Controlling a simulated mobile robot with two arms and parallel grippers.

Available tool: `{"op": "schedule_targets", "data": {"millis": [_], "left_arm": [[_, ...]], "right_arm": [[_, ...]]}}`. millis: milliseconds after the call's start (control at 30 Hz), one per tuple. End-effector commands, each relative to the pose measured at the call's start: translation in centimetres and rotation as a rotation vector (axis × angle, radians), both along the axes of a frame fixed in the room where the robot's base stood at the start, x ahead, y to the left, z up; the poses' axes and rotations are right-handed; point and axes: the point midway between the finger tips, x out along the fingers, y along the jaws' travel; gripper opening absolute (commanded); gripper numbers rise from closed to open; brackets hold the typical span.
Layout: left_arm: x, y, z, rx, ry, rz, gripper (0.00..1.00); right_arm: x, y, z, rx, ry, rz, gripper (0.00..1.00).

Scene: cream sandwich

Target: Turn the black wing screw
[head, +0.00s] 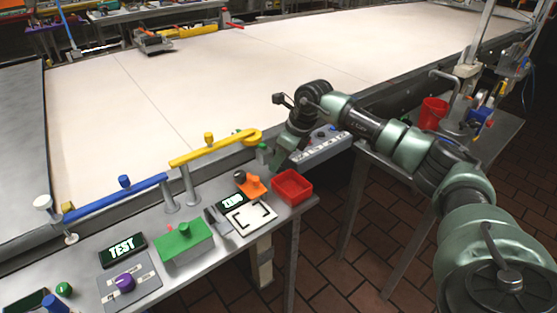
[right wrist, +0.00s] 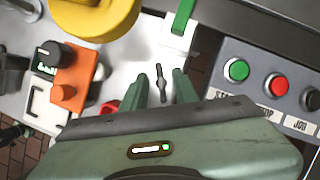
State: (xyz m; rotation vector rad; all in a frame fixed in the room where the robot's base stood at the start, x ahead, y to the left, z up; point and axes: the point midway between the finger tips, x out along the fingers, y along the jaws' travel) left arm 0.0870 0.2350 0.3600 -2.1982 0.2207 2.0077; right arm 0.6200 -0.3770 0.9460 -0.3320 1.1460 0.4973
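The black wing screw (right wrist: 160,78) shows in the right wrist view as a thin dark upright shape on the light grey table surface. My right gripper (right wrist: 163,90) is open, with one green finger on each side of the screw and visible gaps between. Whether the fingers are down at the screw's height I cannot tell. In the head view my right gripper (head: 277,160) points down at the right end of the workbench, and I cannot make out the screw there. My left gripper is not in view.
An orange block with a black knob (head: 250,185) and a red bin (head: 292,187) are close to the right gripper. A grey button panel (head: 322,150) stands to its right. A yellow handle bar (head: 205,152) and green box (head: 183,245) are left.

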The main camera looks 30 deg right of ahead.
Motion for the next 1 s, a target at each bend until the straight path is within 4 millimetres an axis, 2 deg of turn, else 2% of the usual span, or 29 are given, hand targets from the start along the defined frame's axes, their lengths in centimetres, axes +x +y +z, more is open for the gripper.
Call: {"op": "schedule_targets", "data": {"millis": [400,500,1000], "left_arm": [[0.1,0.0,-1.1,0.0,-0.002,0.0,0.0],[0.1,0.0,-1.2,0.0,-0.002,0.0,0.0],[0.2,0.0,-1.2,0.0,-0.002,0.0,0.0]], "right_arm": [[-1.9,-1.3,5.8,-0.001,-0.005,0.0,0.29],[-2.3,-1.5,6.7,0.0,-0.004,-0.001,0.29],[-2.5,-1.6,7.1,0.0,-0.002,0.0,0.29]]}}
